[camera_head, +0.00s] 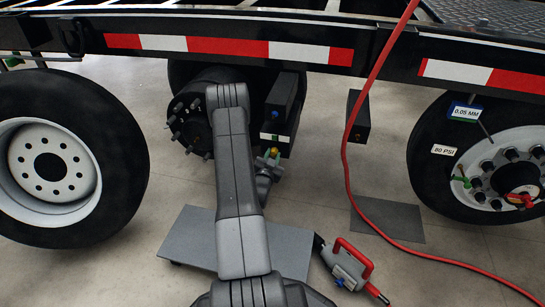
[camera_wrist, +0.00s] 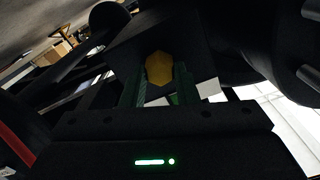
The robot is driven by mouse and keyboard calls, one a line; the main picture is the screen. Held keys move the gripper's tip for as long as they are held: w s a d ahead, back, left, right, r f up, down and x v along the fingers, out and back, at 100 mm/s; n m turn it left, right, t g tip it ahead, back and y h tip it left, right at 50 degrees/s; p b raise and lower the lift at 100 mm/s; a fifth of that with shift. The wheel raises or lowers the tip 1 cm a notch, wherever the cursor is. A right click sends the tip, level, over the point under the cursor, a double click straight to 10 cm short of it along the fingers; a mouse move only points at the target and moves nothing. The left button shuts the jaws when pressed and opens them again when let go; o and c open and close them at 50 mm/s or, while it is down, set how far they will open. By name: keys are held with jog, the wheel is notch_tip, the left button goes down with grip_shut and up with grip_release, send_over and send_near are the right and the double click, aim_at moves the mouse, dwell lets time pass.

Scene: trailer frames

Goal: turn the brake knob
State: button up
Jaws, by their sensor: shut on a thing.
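The brake knob (camera_wrist: 159,69) is a yellow, many-sided knob, seen in the wrist view on a dark box. My gripper (camera_wrist: 160,88) has its green fingers on both sides of it, shut on the knob. In the head view the yellow knob (camera_head: 274,152) is small, low on the front of a black box (camera_head: 283,105) under the trailer frame. My gripper (camera_head: 267,160) reaches it from below, and my arm partly blocks the view. The knob's exact turn angle cannot be told.
A blue knob (camera_head: 276,113) sits higher on the box. Wheels stand left (camera_head: 110,150) and right (camera_head: 425,150). A red hose (camera_head: 350,150) hangs to the floor. A grey creeper board (camera_head: 190,240) and a red-handled tool (camera_head: 350,265) lie below.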

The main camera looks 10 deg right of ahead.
jog(key=n, duration=0.6)
jog(key=shift+a+n, duration=0.1)
jog(key=shift+n, duration=0.3)
dwell(0.4)
jog(key=o, duration=1)
jog(key=p+v, duration=0.3)
jog(key=v, duration=1.1)
jog(key=shift+p, duration=0.35)
jog(key=shift+w, duration=0.15)
